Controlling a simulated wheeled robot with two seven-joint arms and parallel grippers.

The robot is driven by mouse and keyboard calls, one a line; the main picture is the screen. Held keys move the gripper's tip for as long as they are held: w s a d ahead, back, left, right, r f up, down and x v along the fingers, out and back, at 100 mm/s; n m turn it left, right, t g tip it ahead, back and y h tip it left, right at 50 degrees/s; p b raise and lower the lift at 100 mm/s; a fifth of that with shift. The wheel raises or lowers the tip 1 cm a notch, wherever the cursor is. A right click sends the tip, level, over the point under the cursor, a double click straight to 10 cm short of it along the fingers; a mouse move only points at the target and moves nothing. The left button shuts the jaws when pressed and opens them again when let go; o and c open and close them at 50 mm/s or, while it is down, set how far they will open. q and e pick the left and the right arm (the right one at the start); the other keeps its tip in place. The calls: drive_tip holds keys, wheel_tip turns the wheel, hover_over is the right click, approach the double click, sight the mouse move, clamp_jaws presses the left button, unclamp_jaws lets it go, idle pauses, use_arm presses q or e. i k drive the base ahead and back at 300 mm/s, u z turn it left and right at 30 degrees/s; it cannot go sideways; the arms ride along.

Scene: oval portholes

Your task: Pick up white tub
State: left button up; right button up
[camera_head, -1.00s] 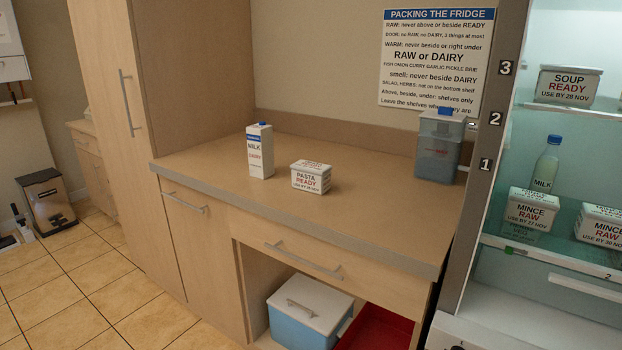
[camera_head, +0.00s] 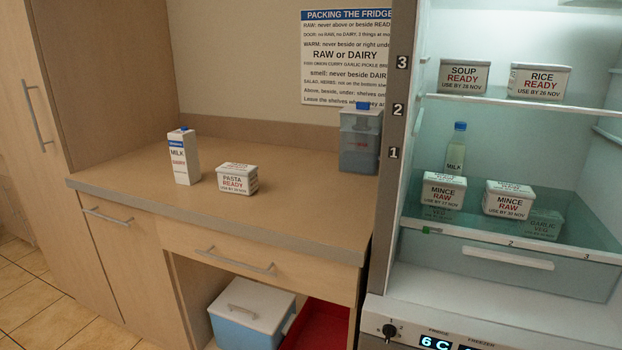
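A white tub labelled PASTA READY (camera_head: 237,179) stands upright on the wooden counter (camera_head: 290,215), just right of a milk carton. Other white tubs are in the open fridge: SOUP READY (camera_head: 464,77) and RICE READY (camera_head: 539,81) on the upper shelf, and two MINCE RAW tubs (camera_head: 443,189) and (camera_head: 509,199) on the glass shelf below. A tub labelled GARLIC VEG (camera_head: 543,224) shows dimly under the glass. Neither of my grippers is in view.
The milk carton (camera_head: 184,157) and a water dispenser-like container (camera_head: 360,138) stand on the counter. A blue cool box (camera_head: 250,315) and red tray (camera_head: 318,325) sit below. A bottle (camera_head: 456,148) stands in the fridge. The counter's front is clear.

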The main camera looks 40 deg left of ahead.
sight(241, 179)
drive_tip(key=z, duration=1.5)
drive_tip(key=k, duration=1.95)
drive_tip(key=u, duration=1.75)
